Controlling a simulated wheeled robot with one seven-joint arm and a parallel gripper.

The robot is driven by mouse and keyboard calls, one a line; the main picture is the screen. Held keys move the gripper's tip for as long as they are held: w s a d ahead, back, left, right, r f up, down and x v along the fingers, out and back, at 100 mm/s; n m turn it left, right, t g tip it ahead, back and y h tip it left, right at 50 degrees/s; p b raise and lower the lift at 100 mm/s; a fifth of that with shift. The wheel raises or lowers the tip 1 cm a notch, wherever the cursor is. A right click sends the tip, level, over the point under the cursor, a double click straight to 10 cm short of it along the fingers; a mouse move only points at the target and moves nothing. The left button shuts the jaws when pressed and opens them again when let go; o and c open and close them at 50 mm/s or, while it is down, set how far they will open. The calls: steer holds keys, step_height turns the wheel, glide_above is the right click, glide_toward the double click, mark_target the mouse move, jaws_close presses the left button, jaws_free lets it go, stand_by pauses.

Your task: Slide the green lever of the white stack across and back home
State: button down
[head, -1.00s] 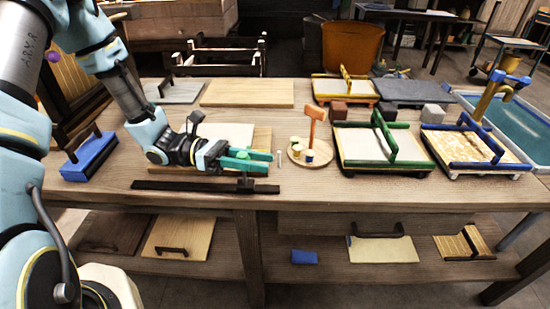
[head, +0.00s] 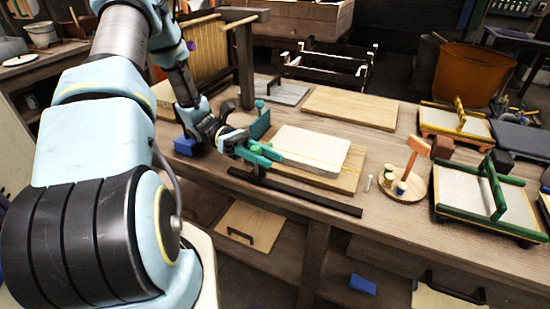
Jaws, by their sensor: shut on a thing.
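The white stack (head: 312,148) is a thick white block lying on a wooden board on the bench. A long dark rail (head: 310,198) runs along its front side. The green lever has a round green knob (head: 256,149) and stands on a dark slider near the rail's left end. My gripper (head: 265,152) has teal fingers and reaches in from the left. It is shut on the green lever, with the knob showing between the fingers, which hide part of the lever.
A teal upright piece (head: 260,125) stands behind my gripper, left of the stack. A blue block (head: 186,146) lies partly behind my wrist. A round tray (head: 404,186) with small pots and a green-edged frame (head: 450,207) stand to the right.

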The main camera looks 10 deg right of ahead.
steer(key=c, duration=0.5)
jaws_free()
step_height(320, 180, up, 10)
steer(key=shift+r+b, duration=0.1)
steer(key=shift+b, duration=0.6)
